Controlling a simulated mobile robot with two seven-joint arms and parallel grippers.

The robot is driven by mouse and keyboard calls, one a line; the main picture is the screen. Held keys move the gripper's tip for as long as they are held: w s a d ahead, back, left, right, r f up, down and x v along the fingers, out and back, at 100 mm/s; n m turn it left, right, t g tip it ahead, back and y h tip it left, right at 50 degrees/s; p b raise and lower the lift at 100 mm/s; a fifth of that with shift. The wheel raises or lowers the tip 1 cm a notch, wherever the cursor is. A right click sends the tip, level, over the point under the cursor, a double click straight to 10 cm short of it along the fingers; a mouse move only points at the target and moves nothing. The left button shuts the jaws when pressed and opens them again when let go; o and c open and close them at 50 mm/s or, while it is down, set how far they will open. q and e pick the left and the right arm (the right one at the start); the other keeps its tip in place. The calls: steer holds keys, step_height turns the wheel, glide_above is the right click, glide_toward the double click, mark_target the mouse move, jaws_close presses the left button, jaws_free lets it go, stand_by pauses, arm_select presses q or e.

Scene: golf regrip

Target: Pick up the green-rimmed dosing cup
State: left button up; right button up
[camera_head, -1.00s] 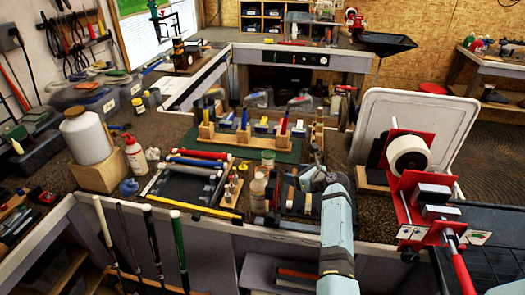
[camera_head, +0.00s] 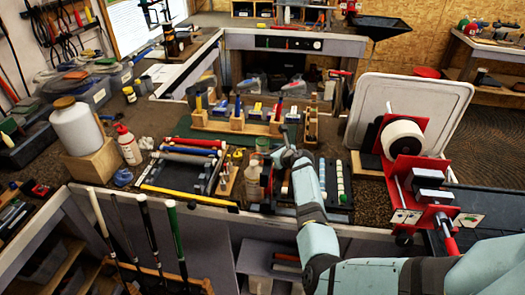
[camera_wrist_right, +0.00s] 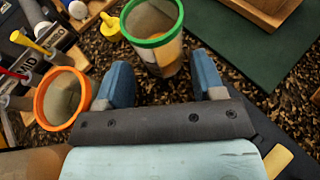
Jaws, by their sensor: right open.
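The green-rimmed dosing cup (camera_wrist_right: 152,52) is clear and stands on the speckled bench top in the right wrist view. Its green rim faces up toward the camera. My right gripper (camera_wrist_right: 162,66) is open, with one blue fingertip on either side of the cup's lower part in the picture. I cannot tell whether the fingers touch it. In the head view my right gripper (camera_head: 284,140) reaches over the bench, and the cup is hard to make out there. My left gripper is not in view.
An orange-rimmed cup (camera_wrist_right: 62,98) stands close beside the left finger. A yellow item (camera_wrist_right: 110,27) lies near the green-rimmed cup. A green mat (camera_wrist_right: 262,45) and wooden block lie at the right. The red-framed machine (camera_head: 420,185) stands right of my arm.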

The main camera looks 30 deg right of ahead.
mark_target(267, 152)
steer(key=shift+x, duration=1.55)
steer(key=shift+c, duration=0.2)
steer(key=c, duration=0.6)
steer(key=shift+r, duration=0.1)
steer(key=shift+c, duration=0.2)
step_height(267, 152, up, 20)
steer(key=shift+s, duration=0.1)
